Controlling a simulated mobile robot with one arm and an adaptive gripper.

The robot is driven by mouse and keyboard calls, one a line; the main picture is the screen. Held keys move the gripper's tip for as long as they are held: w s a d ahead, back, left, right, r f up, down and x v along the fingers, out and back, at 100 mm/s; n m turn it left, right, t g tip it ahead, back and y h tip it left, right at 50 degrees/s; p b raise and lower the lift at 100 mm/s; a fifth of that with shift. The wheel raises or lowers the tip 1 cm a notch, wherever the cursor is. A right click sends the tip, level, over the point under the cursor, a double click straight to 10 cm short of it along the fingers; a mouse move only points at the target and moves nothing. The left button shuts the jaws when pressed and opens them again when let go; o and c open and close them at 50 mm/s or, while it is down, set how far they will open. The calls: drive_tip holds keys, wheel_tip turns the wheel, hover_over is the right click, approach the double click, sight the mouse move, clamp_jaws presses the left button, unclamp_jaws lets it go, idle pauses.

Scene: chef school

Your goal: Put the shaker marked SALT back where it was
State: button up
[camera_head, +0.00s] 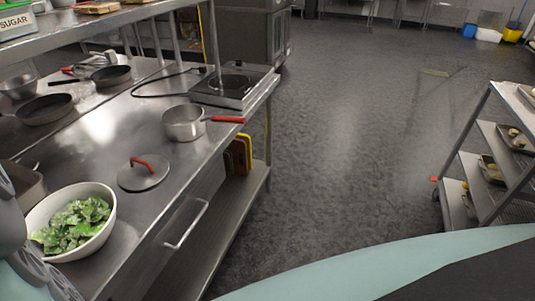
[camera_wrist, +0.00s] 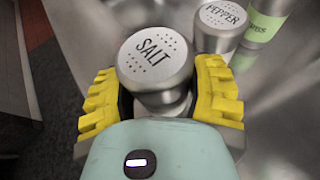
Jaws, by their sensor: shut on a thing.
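The shaker marked SALT (camera_wrist: 155,62) is a silver metal shaker with a white perforated top, seen from above in the wrist view. My gripper (camera_wrist: 160,100) has its two yellow ribbed fingers on both sides of it and is shut on it. The shaker's lower part is mostly hidden behind my gripper, and I cannot tell whether its base touches the metal surface. In the head view the shaker and the gripper's fingers do not show; only grey links of my arm show at the left edge.
Close behind the salt, at right, stand a PEPPER shaker (camera_wrist: 220,18) and a green-labelled container (camera_wrist: 264,22). On the steel counter are a bowl of greens (camera_head: 108,212), a lid (camera_head: 143,178), a saucepan (camera_head: 183,124) and a hot plate (camera_head: 232,88). A rack (camera_head: 462,165) stands at right; floor between is clear.

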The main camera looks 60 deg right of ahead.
drive_tip(key=shift+s+f+b, duration=0.1)
drive_tip(key=shift+f+b, duration=0.85)
drive_tip(key=shift+f, duration=0.25)
drive_tip(key=shift+f, duration=0.1)
drive_tip(key=o, duration=1.3)
drive_tip(key=shift+r, duration=0.2)
drive_tip(key=v, duration=1.1)
drive_tip(key=shift+s+d+b, duration=0.15)
drive_tip(key=shift+d+b, duration=0.25)
drive_tip(key=shift+b, duration=0.05)
